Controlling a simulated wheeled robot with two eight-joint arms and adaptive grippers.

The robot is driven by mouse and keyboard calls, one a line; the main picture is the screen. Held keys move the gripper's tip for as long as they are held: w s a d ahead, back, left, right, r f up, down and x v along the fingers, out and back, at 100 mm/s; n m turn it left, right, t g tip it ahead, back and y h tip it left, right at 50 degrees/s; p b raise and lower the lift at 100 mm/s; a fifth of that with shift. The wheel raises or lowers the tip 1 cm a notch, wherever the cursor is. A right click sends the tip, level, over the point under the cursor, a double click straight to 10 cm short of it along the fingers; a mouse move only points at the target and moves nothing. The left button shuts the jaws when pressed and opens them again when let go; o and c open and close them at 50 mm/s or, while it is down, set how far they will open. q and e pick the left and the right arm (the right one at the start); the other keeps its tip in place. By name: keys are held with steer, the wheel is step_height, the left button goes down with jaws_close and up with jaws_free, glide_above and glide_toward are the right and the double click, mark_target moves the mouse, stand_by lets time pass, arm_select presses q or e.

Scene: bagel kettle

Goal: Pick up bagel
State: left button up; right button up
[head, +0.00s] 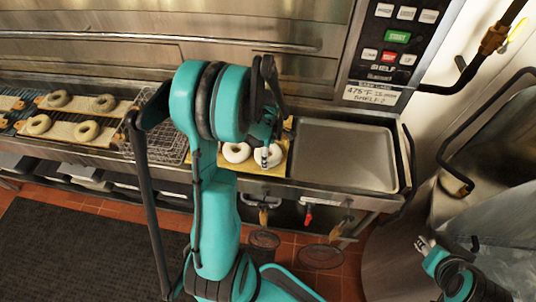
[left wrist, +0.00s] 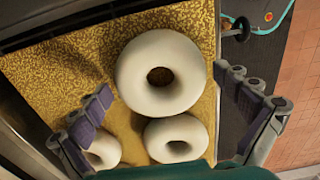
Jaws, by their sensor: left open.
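In the left wrist view a large pale bagel (left wrist: 133,70) lies on a yellow grainy surface (left wrist: 60,75). A second bagel (left wrist: 158,130) lies just below it, and a third bagel (left wrist: 104,148) is at lower left, partly hidden by a finger. My left gripper (left wrist: 163,84) is open and empty, its fingers on either side of the large bagel. In the head view my left gripper (head: 266,140) is over pale bagels (head: 236,153) on the yellow surface, and my arm hides part of them. My right gripper (head: 424,246) is at lower right, far from the bagels.
An empty metal tray (head: 345,155) is right of the yellow surface. A wire basket (head: 160,135) is to its left, partly behind my arm. Boards with several bagels (head: 88,131) are at far left. A control panel (head: 395,40) and wall rise behind.

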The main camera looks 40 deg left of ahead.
arm_select(q)
steer(key=c, duration=1)
steer(key=shift+r, duration=0.15)
steer(key=shift+r, duration=0.25)
steer(key=r, duration=0.1)
steer(key=r+p, duration=0.1)
steer(key=r, duration=0.2)
steer(key=shift+w+d, duration=0.1)
steer(key=shift+d, duration=0.2)
steer(key=w+d+r, duration=0.1)
steer(key=d+r, duration=0.1)
steer(key=d, duration=0.1)
steer(key=d+r+p, duration=0.1)
steer(key=d+r, duration=0.1)
steer(key=d, duration=0.2)
steer(key=w+d+r, duration=0.1)
steer(key=d+r, duration=0.1)
steer(key=d, duration=0.1)
steer(key=shift+w+d+r+p, duration=0.15)
steer(key=shift+w+d+p, duration=0.15)
steer(key=shift+d+p, duration=0.1)
